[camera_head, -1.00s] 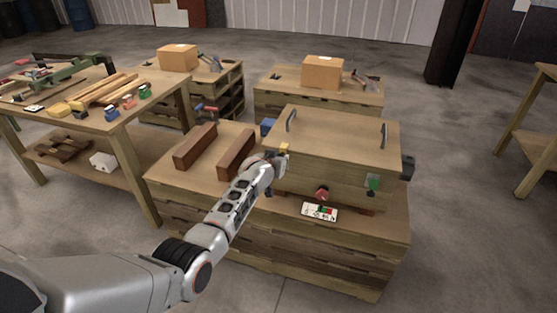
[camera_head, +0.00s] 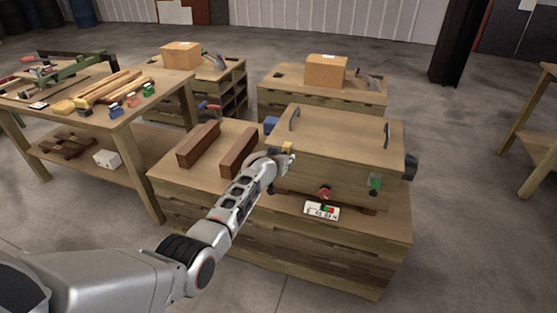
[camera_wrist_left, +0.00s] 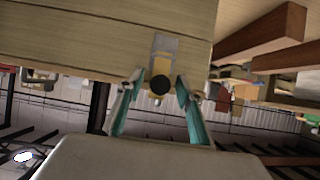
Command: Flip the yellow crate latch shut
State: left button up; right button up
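The wooden crate (camera_head: 330,145) with two handles on its lid stands on a wooden pallet-like bench. Its yellow latch (camera_head: 287,147) is at the near left corner, partly hidden by my left gripper (camera_head: 285,162). In the left wrist view the yellow latch (camera_wrist_left: 161,64) has a grey plate and a dark round knob (camera_wrist_left: 160,84). My left gripper (camera_wrist_left: 158,84) is open there, with one teal-padded finger on each side of the knob. I see clear gaps between the fingers and the knob. My right gripper is in neither view.
A red knob-like part (camera_head: 324,192) and a green latch-like part (camera_head: 375,183) are on the crate's front. A small white card (camera_head: 321,210) lies before it. Two brown wooden blocks (camera_head: 239,152) lie left of the crate. A tool table (camera_head: 120,120) stands further left.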

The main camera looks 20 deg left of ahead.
pick_arm(q)
jog(key=v, duration=1.1)
jog(key=shift+s, duration=0.3)
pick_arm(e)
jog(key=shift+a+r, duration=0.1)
pick_arm(q)
jog(key=shift+r, duration=0.1)
jog(key=s+a+f+m, duration=0.1)
jog(key=s+f+m, duration=0.1)
jog(key=s+f, duration=1.5)
jog(key=s+d+f+m+h, duration=0.1)
jog(key=s+d, duration=0.1)
jog(key=s, duration=0.9)
jog(key=s+d+f+m+g+h, duration=0.1)
jog(key=s, duration=1)
jog(key=shift+s+d+f, duration=0.15)
jog(key=shift+s+d, duration=0.05)
jog(key=shift+d, duration=0.15)
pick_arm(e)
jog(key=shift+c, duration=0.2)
